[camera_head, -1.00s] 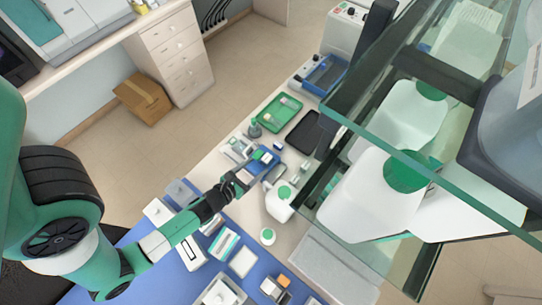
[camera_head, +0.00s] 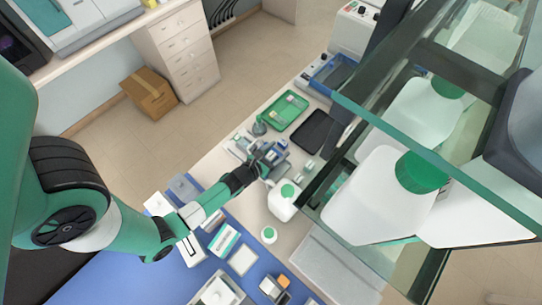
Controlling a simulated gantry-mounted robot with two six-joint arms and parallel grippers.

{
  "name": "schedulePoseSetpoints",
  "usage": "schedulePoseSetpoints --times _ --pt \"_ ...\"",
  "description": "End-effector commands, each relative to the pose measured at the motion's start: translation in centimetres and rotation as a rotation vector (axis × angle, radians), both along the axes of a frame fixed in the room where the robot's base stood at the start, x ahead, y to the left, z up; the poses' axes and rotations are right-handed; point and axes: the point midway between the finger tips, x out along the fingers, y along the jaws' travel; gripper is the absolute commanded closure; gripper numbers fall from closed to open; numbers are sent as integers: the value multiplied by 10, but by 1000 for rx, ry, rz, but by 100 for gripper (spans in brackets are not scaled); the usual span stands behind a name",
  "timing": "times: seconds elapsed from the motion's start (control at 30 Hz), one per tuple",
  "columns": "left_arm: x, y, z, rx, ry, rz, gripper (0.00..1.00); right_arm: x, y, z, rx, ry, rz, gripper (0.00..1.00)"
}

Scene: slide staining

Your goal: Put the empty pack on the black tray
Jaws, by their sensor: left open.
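The black tray (camera_head: 312,131) lies flat on the bench, right of the green tray, and its visible surface looks bare. My left gripper (camera_head: 266,164) is open over a blue-and-grey rack or pack (camera_head: 277,152) on the bench, just below and left of the black tray. The gripper covers part of that item. I cannot tell whether the fingers touch it, nor whether it is the empty pack. My right gripper is not in view.
A green tray (camera_head: 278,118) with small items lies beside the black tray. White bottle (camera_head: 281,204) stands close to my gripper. A glass-walled hood (camera_head: 400,150) with large white containers borders the right. Blue mat (camera_head: 110,275) with several boxes lies at lower left.

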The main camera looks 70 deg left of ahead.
Motion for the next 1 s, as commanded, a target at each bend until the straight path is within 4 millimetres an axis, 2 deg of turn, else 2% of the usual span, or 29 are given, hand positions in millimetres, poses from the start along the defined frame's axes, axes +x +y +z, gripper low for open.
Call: schedulePoseSetpoints --times 0.03,0.4,0.77,1.0 --pt "0 0 0 0 0 0 35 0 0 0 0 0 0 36" --pt "0 0 0 0 0 0 100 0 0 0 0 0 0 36" --pt "0 0 2 0 0 0 100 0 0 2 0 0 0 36" --pt "0 0 23 0 0 0 100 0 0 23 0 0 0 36"
